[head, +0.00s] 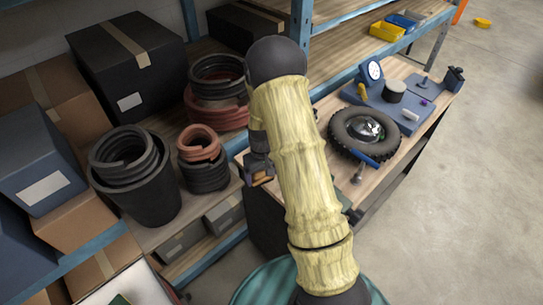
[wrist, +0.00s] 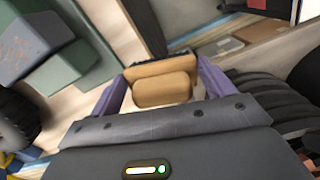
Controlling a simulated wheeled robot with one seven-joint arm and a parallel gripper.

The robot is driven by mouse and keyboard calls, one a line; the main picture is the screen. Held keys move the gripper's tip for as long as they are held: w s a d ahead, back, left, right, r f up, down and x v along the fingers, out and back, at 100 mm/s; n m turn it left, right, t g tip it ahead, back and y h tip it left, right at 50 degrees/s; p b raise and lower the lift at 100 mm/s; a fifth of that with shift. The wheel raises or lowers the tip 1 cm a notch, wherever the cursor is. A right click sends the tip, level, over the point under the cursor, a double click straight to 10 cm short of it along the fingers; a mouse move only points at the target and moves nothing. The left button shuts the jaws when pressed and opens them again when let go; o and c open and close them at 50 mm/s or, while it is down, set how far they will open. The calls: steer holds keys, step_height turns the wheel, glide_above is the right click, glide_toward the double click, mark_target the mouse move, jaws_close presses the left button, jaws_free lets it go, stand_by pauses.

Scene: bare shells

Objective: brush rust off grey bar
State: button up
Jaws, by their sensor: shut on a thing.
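My gripper (wrist: 163,90) is shut on a tan wooden-backed brush (wrist: 165,90), held between two purple fingers in the wrist view. A dark fringe, apparently bristles, shows along its far edge. In the head view my gripper (head: 260,178) is small and partly hidden beside my yellow-sleeved arm, at the left end of the workbench. A grey block with faint brown marks (wrist: 34,42) lies at the upper left of the wrist view, on a green piece (wrist: 72,65); it may be the grey bar. The brush is apart from it. In the head view my arm covers that area.
The workbench (head: 410,68) holds a black wheel (head: 364,134) and a blue board (head: 412,112) with a gauge. Shelves at the left hold a black bucket of hoses (head: 137,178), coiled hoses (head: 216,95) and boxes (head: 128,65).

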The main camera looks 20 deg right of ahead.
steer(key=s+a+f+m+b, duration=0.1)
steer(key=a+f+b, duration=0.1)
steer(key=f+b, duration=0.3)
steer(key=s+a+f+b, duration=0.1)
steer(key=f+b, duration=0.4)
steer(key=f, duration=0.7)
steer(key=shift+s+a+m, duration=0.35)
steer(key=shift+m, duration=0.05)
steer(key=shift+w+a, duration=0.2)
steer(key=shift+a, duration=0.05)
